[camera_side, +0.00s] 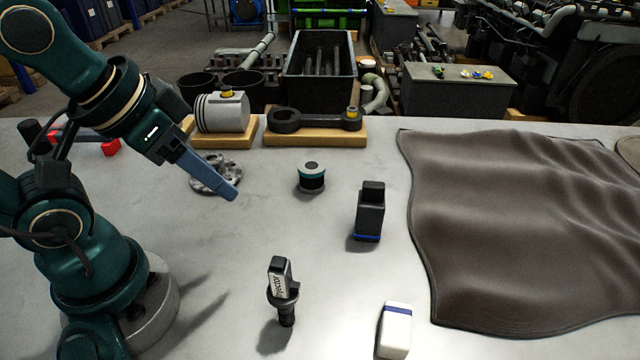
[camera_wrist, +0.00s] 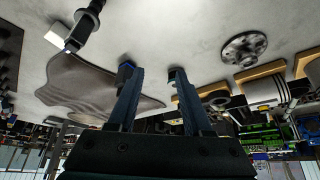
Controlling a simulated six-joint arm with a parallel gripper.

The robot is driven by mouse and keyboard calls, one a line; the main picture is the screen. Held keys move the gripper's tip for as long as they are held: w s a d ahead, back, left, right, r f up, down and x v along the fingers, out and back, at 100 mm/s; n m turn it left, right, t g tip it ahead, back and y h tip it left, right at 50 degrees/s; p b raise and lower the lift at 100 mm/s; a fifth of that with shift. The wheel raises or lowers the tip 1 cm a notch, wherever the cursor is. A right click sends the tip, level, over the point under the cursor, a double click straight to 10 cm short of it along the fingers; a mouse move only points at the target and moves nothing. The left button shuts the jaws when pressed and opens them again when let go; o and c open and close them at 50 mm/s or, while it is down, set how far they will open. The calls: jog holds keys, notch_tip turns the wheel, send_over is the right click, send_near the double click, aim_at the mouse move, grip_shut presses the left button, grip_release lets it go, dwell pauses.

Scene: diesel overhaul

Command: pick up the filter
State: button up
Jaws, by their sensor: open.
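The filter appears to be the short round black canister (camera_side: 311,179) with a teal band and a grey top, standing upright on the table in the side view. My gripper (camera_side: 232,194) is in the air to the left of it, pointing down and right, apart from it. In the wrist view my gripper (camera_wrist: 152,76) has its two fingers spread with nothing held between them. There the canister seems mostly hidden behind the right fingertip.
A round metal disc (camera_side: 214,175) lies behind my gripper. A brown cloth (camera_side: 520,230) covers the right. Wooden bases with a piston (camera_side: 222,112) and rod (camera_side: 315,120) line the back.

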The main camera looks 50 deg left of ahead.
jog(key=o, duration=0.8)
